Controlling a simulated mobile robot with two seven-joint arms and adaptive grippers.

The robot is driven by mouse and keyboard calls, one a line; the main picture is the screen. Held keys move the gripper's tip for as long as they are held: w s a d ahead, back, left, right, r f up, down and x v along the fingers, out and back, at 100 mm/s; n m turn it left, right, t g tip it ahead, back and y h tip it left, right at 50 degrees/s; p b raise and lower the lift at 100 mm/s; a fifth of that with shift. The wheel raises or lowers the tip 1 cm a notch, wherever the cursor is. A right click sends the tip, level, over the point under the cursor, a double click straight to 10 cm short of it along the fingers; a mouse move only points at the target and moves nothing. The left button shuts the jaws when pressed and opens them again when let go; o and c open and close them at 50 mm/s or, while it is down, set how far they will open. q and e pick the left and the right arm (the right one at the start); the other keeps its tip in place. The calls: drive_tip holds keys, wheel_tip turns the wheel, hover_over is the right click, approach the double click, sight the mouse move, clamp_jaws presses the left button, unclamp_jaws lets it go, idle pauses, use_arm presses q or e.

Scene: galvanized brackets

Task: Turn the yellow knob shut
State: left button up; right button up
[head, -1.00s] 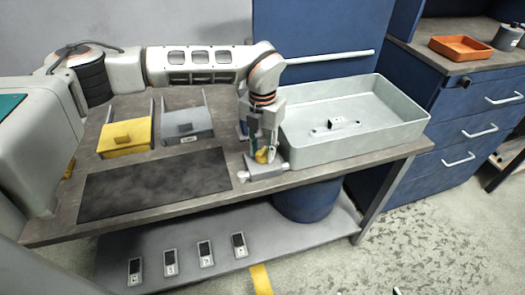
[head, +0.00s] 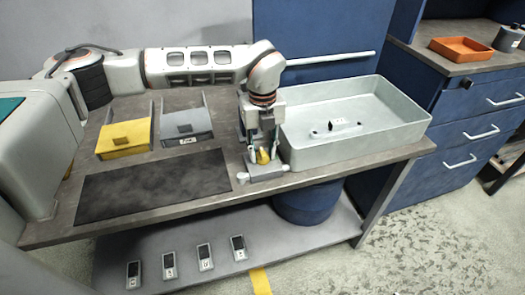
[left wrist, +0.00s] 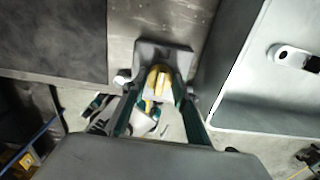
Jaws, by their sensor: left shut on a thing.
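The yellow knob (head: 263,156) sits on a small grey fixture (head: 266,172) at the table's front edge, left of the big grey tray. My left gripper (head: 262,157) reaches down over it from above, with a finger on either side. In the left wrist view the yellow knob (left wrist: 157,82) lies between the two fingers, and the gripper (left wrist: 155,100) is shut on it. The grey fixture (left wrist: 163,54) shows behind the knob. My right gripper is not in view.
A light grey tray (head: 400,128) with a small object inside stands close to the right of the fixture. A dark mat (head: 150,187) lies to the left. A yellow drawer (head: 124,139) and a grey drawer (head: 186,127) stand behind the mat.

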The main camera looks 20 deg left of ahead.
sight(262, 152)
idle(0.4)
use_arm(q)
drive_tip(key=o, duration=1.1)
wheel_tip(262, 152, up, 12)
drive_tip(key=shift+s, duration=0.1)
